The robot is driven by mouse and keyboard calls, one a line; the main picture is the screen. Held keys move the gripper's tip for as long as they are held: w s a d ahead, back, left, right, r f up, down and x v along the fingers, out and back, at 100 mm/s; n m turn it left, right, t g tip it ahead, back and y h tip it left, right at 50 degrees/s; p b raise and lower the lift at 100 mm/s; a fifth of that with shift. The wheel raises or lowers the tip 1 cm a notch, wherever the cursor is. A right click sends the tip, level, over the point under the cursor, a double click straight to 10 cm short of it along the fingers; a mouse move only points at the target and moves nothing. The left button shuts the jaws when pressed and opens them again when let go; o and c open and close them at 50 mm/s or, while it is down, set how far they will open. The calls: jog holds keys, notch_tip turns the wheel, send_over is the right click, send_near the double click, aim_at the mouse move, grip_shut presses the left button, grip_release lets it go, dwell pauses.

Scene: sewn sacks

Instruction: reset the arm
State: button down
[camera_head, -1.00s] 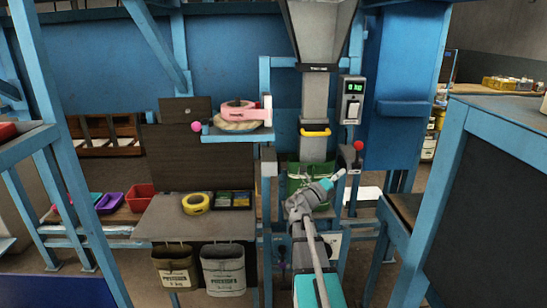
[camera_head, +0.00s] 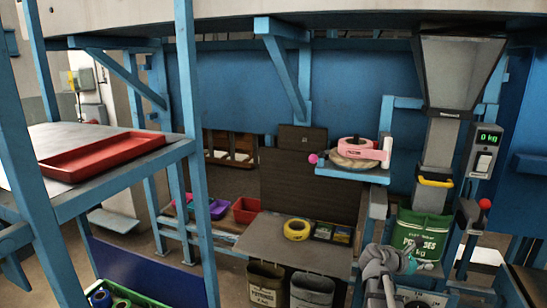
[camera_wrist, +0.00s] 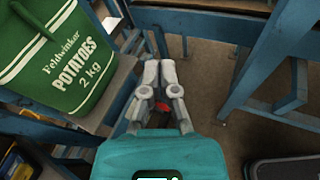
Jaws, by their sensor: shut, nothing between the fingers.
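My gripper (camera_wrist: 160,72) is shut and empty in the wrist view, its pale grey fingers together above the floor and blue frame bars. A green sack lettered "Potatoes 2 kg" (camera_wrist: 62,55) stands to its left, apart from the fingers. In the head view the green sack (camera_head: 428,224) hangs below the filling spout, and my arm's grey and teal wrist is in front of its lower left part, partly cut off by the picture's bottom edge.
A blue bench (camera_head: 345,174) holds a pink tape dispenser (camera_head: 355,150). A lower table (camera_head: 268,236) bears yellow tape (camera_head: 297,229), with two sacks hanging at its front. A red tray (camera_head: 100,158) lies at left. Blue frame posts crowd the arm in the wrist view.

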jog(key=s+a+f+m+y+p, duration=0.1)
jog(key=a+m+y, duration=0.4)
jog(key=a, duration=0.6)
jog(key=s+a+f+m+y+p, duration=0.2)
jog(key=a+f+m+y, duration=0.3)
jog(key=a, duration=0.6)
jog(key=s+a+f+m+y+p, duration=0.1)
jog(key=a+m+y, duration=0.4)
jog(key=a, duration=0.7)
jog(key=s+f+m, duration=0.1)
jog(key=s, duration=0.1)
jog(key=shift+s+f+m+g, duration=0.3)
jog(key=shift+s+f, duration=0.1)
